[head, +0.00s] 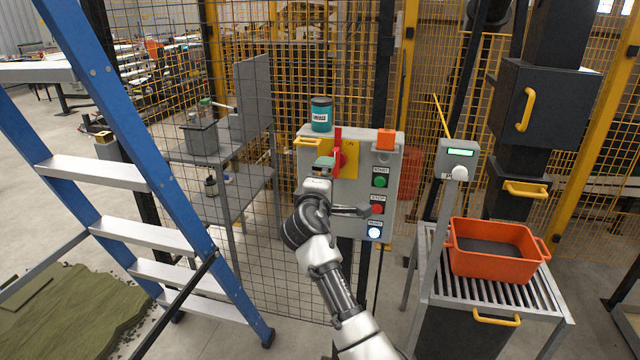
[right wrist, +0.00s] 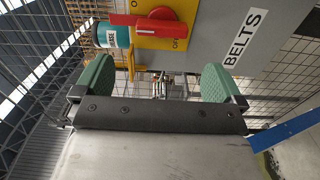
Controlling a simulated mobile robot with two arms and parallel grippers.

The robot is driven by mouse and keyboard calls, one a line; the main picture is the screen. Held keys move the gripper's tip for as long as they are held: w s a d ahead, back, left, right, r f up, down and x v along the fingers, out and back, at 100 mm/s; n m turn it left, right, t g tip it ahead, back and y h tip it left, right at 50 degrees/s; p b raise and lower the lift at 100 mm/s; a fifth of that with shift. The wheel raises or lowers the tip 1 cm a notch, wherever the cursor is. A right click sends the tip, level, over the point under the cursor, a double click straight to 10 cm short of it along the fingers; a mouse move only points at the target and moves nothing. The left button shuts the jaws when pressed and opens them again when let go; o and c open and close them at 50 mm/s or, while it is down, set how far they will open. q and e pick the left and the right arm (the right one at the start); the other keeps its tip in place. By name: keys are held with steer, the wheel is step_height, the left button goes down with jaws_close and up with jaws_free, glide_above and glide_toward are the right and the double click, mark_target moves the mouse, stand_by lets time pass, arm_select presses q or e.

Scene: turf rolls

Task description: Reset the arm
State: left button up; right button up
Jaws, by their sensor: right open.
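A grey control box (head: 346,228) stands upright in the middle of the head view. It bears a red rotary switch (head: 338,158) on a yellow plate, then a green button (head: 380,182), a red button (head: 377,209) and a glowing white button (head: 374,232) in a column. The small labels above them are hard to read. My right gripper (head: 322,168) is in front of the box's left part, left of the buttons. In the right wrist view its green-padded fingers (right wrist: 157,84) are wide apart and empty, with the red switch (right wrist: 160,22) beyond them. My left gripper is not in view.
A teal jar (head: 321,115) and an orange block (head: 386,139) are at the box's top. A mesh fence (head: 290,260) runs behind. A blue ladder (head: 150,150) stands left. An orange tub (head: 497,262) sits on a roller stand right, beside a grey display post (head: 457,160).

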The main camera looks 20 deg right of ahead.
step_height(320, 180, down, 22)
steer(key=s+a+g+y, duration=0.1)
steer(key=s+g+y, duration=0.1)
steer(key=y, duration=0.2)
steer(key=s+f+g+y, duration=0.1)
steer(key=s+f, duration=0.3)
steer(key=f, duration=0.3)
steer(key=s+a+f+g+y, duration=0.1)
steer(key=s+f+g, duration=0.1)
steer(key=s+f, duration=0.35)
steer(key=s+f+g+y, duration=0.1)
steer(key=s+f, duration=0.2)
steer(key=f, duration=0.6)
steer(key=s+f+m+g+y, duration=0.2)
steer(key=s+f+m+g, duration=0.2)
steer(key=s+f, duration=1.4)
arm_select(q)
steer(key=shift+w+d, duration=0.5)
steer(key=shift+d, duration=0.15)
arm_select(e)
steer(key=s+f+m+g, duration=0.2)
steer(key=s+f, duration=0.1)
steer(key=s, duration=1.2)
steer(key=s+d+f+m+g, duration=0.1)
steer(key=s+f+m+g, duration=0.1)
steer(key=s, duration=1.2)
steer(key=shift+s+d+f+m+y, duration=0.2)
steer(key=shift+s+f+m+y, duration=0.2)
steer(key=shift+f, duration=0.1)
